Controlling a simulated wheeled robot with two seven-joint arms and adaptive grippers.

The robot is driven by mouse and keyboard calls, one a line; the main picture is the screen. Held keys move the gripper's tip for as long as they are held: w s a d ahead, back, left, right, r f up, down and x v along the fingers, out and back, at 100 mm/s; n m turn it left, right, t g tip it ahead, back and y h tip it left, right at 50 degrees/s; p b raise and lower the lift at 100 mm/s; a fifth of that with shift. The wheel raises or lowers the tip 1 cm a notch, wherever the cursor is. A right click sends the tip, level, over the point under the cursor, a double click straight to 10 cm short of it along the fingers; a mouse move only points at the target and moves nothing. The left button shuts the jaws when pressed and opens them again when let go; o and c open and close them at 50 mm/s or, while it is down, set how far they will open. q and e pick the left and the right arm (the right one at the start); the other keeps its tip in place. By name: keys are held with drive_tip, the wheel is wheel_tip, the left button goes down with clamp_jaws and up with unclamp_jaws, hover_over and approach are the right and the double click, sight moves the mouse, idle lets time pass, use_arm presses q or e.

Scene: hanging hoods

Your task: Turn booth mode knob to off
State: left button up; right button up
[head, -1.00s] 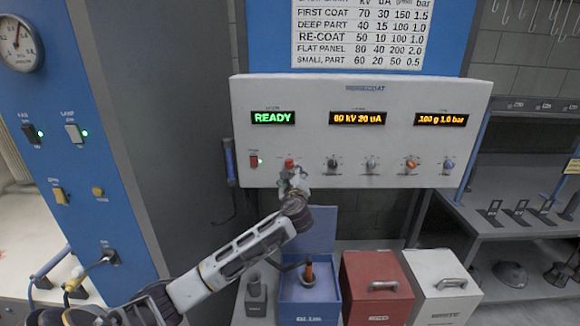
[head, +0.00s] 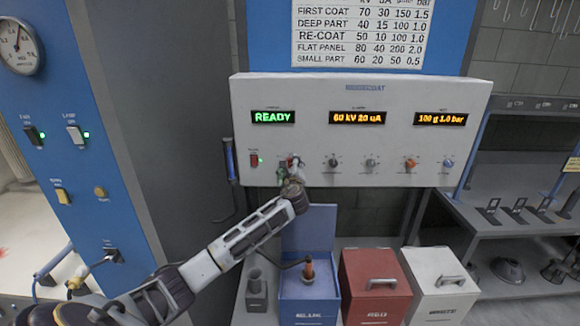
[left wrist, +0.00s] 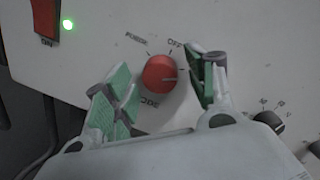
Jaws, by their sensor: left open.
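The red mode knob (left wrist: 160,73) sits on the white control panel (head: 350,90). In the left wrist view its pale pointer mark points right, with the OFF label above it, a little to its right. My open left gripper (left wrist: 160,88) has its green-padded fingers on either side of the knob, with a visible gap on both sides. In the head view the left gripper (head: 290,170) is at the panel's lower left and largely covers the knob. My right gripper is out of view.
A red switch (head: 254,160) with a green light is left of the knob, and a black knob (head: 333,161) is to its right. A blue box (head: 308,290), red box (head: 375,285) and white box (head: 438,285) stand below the panel.

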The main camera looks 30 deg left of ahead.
use_arm(q)
drive_tip(key=shift+c, duration=0.4)
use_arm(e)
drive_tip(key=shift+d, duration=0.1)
use_arm(q)
drive_tip(key=c, duration=1)
drive_tip(key=shift+o, duration=0.2)
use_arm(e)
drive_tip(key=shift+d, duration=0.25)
use_arm(q)
drive_tip(key=shift+n, duration=0.4)
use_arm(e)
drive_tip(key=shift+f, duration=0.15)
use_arm(q)
drive_tip(key=n+b, duration=0.2)
drive_tip(key=n, duration=0.2)
drive_tip(key=shift+f+n+b, duration=0.1)
drive_tip(key=shift+n+b, duration=0.2)
drive_tip(key=shift+n, duration=0.1)
drive_tip(key=n+b, duration=0.1)
drive_tip(key=n, duration=0.3)
drive_tip(key=shift+g+h, duration=0.3)
drive_tip(key=shift+h, duration=0.1)
drive_tip(key=shift+n+b, duration=0.55)
drive_tip(key=shift+n, duration=0.35)
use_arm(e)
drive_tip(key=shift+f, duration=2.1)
